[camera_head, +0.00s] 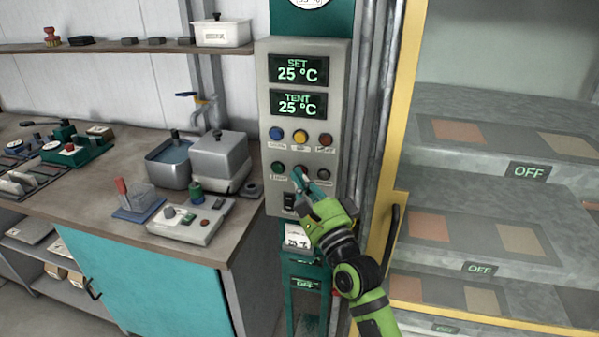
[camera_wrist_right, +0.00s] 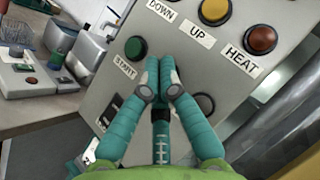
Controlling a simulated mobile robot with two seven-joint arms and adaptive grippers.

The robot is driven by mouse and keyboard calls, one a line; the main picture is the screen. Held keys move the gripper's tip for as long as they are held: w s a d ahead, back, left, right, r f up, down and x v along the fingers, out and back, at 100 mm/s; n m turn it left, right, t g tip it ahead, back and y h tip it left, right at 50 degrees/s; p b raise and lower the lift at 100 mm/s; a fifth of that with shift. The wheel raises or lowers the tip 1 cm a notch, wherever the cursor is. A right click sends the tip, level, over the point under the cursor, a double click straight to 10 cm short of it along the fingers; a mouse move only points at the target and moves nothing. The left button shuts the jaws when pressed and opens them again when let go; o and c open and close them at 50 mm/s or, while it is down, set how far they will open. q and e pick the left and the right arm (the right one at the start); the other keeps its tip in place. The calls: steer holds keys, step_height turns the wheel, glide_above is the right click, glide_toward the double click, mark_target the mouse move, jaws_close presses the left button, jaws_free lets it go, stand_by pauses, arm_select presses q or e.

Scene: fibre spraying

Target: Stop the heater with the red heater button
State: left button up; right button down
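The grey control panel (camera_head: 304,110) stands upright at the middle of the head view. Its upper row has a blue button (camera_head: 276,133), a yellow button (camera_head: 300,136) and a dark red-orange button (camera_head: 325,139), labelled HEAT in the right wrist view (camera_wrist_right: 262,39). Its lower row has a green START button (camera_head: 277,168), a mostly covered reddish middle button and a dark button (camera_head: 324,174). My right gripper (camera_head: 302,178) has its teal fingers together and empty, with the tips at the middle lower button; I cannot tell whether they touch it. My left gripper is out of view.
Panel displays read SET 25 °C (camera_head: 297,70) and TENT 25 °C (camera_head: 298,104). A yellow-framed cabinet (camera_head: 392,130) with OFF signs stands to the right. A workbench (camera_head: 235,225) with metal boxes and a small control box (camera_head: 190,220) is on the left.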

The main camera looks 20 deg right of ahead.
steer(key=shift+s+a+p, duration=0.3)
steer(key=shift+s+a, duration=0.1)
steer(key=shift+s, duration=0.2)
steer(key=s+a, duration=0.1)
steer(key=s+a+p, duration=0.1)
steer(key=s+p, duration=0.1)
steer(key=s, duration=0.1)
steer(key=shift+s+a, duration=0.1)
steer(key=shift+a, duration=0.3)
stand_by(0.5)
